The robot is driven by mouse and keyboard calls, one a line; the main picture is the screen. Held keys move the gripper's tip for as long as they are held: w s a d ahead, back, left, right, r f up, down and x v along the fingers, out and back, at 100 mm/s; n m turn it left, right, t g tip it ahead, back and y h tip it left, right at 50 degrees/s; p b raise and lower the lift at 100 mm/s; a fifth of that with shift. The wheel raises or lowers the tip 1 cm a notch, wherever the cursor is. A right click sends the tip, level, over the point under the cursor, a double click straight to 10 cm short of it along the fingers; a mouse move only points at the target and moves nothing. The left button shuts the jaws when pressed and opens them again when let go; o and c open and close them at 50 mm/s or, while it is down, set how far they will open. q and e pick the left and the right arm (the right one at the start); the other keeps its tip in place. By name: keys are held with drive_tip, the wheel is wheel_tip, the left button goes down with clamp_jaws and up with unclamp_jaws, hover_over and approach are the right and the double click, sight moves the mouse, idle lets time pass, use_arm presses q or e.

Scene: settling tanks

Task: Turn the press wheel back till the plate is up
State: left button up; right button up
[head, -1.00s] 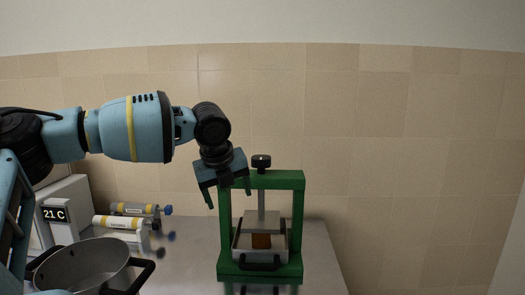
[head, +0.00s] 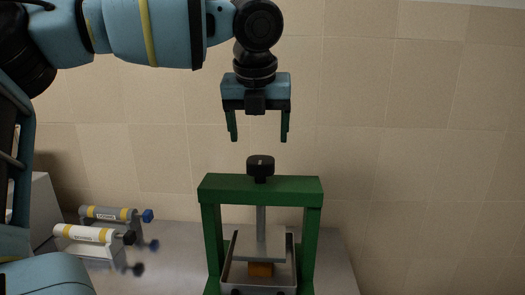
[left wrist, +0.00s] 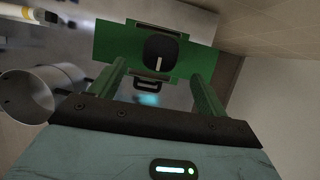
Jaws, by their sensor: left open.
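The press is a green frame (head: 262,187) with a black wheel (head: 260,165) on top of its screw. The grey press plate (head: 258,243) sits low in the frame, right above an orange-brown block (head: 260,269) in a metal tray (head: 289,277); whether they touch I cannot tell. My left gripper (head: 259,137) is open, pointing down, a little above the wheel and apart from it. In the left wrist view the wheel (left wrist: 161,48) shows between and beyond the two green fingers (left wrist: 158,88). My right gripper is in neither view.
Two capped cylinders with yellow bands, a white one (head: 85,233) and a grey one (head: 112,214), lie on racks left of the press. A metal pot (left wrist: 28,95) shows in the left wrist view. The wall behind is tiled, and the bench (head: 180,262) between cylinders and press is clear.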

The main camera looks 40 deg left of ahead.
sight(261, 160)
use_arm(q)
drive_tip(key=x, duration=0.6)
drive_tip(key=shift+f, duration=0.15)
drive_tip(key=shift+w+a+f, duration=0.1)
drive_tip(key=shift+w+f, duration=0.1)
drive_tip(key=shift+f, duration=0.25)
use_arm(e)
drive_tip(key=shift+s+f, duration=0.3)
use_arm(q)
drive_tip(key=c, duration=1)
